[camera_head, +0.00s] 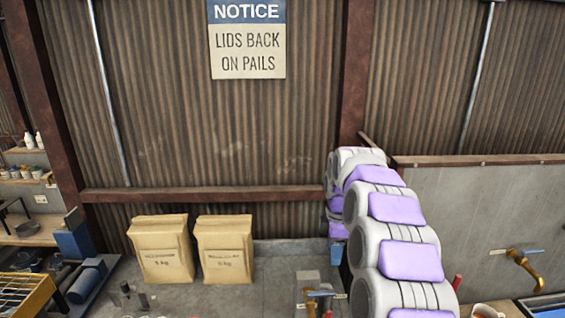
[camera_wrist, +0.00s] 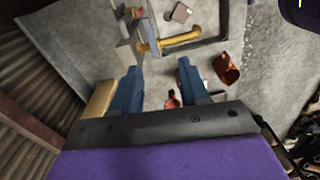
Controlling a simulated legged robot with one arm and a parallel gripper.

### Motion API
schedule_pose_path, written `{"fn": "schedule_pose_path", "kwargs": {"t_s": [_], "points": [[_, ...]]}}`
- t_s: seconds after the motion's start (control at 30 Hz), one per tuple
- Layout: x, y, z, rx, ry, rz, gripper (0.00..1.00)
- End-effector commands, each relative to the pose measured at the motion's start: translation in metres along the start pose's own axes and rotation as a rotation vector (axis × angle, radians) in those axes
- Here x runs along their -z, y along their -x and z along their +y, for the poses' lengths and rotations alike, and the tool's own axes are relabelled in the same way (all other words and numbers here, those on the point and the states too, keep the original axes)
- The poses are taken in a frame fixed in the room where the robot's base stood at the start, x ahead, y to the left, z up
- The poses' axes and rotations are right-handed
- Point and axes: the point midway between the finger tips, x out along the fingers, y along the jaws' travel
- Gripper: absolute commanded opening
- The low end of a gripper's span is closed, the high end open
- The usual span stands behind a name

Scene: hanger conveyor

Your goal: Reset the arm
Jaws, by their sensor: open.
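My gripper (camera_wrist: 158,78) shows in the wrist view with its two blue fingers spread apart and nothing between them. Its dark mount crosses the lower part of that view. In the head view my grey and purple arm (camera_head: 400,250) reaches up from the bottom right of centre toward the back wall. Its far end bends downward, and the gripper there is mostly hidden behind the arm. Beyond the fingers in the wrist view lie a brass tap pipe (camera_wrist: 180,40) and a reddish-brown pot (camera_wrist: 227,70). A small red item (camera_wrist: 172,100) shows between the fingers, farther off.
Two tan paper bags (camera_head: 163,250) (camera_head: 224,249) stand against the corrugated wall. A brass tap (camera_head: 525,265) juts from the grey panel (camera_head: 480,210) at right, above a blue-rimmed basin (camera_head: 545,305). A yellow rack (camera_head: 25,292) is at lower left.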

Motion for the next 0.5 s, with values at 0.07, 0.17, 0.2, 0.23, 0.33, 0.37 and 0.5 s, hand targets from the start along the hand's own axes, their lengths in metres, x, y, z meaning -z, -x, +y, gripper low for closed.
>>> {"fn": "schedule_pose_path", "kwargs": {"t_s": [0.07,0.17,0.2,0.23,0.33,0.37,0.5], "points": [[0.005,-0.002,-0.024,0.009,-0.065,0.008,0.45],[0.011,-0.004,-0.054,0.021,-0.161,0.013,0.45],[0.012,-0.003,-0.065,0.021,-0.201,0.015,0.45],[0.013,-0.005,-0.075,0.027,-0.231,0.015,0.45],[0.016,-0.010,-0.106,0.039,-0.331,0.013,0.45],[0.017,-0.012,-0.116,0.044,-0.361,0.012,0.45],[0.018,-0.022,-0.164,0.057,-0.509,0.000,0.45]]}}
